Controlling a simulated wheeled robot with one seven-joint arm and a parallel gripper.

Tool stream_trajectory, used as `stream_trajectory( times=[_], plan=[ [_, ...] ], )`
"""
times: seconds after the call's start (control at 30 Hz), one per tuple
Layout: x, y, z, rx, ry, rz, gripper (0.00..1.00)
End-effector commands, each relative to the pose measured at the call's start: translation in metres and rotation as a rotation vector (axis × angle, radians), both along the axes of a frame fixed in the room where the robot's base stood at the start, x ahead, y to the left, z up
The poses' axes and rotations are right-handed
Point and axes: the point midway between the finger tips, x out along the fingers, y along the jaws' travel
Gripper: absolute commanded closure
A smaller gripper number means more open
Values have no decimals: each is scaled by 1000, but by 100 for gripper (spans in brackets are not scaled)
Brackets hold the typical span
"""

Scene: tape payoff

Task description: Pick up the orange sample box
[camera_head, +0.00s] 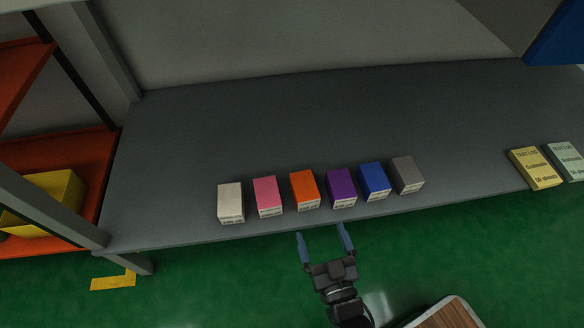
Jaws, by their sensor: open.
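The orange sample box (304,190) stands near the front edge of a grey table (240,120), in a row of small boxes with white labels. A pink box (268,196) is on its left and a purple box (341,186) on its right, with narrow gaps between. My gripper (323,239) is open and empty in front of the table's front edge. Its fingers point toward the row, with the left fingertip just in front of the orange box and the right one nearer the purple box. It touches no box that I can see.
A white box (230,202) ends the row at left; a blue box (373,181) and a grey box (407,174) end it at right. Test log pads (536,168) lie far right. An orange shelf (75,190) with a yellow bin (42,203) stands left. The table behind the row is clear.

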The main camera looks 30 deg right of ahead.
Motion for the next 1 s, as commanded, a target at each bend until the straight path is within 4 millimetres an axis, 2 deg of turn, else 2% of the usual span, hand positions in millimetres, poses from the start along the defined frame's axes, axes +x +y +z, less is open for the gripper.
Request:
stream_trajectory(
  times=[0.27,0.5,0.67,1.0],
  plan=[
    [23,-7,-4,-9,-6,-5,6],
    [59,-15,-5,-9,-6,-5,6],
    [72,-18,-4,-8,-4,-5,6],
    [118,-28,-5,-7,-5,-5,6]
  ],
)
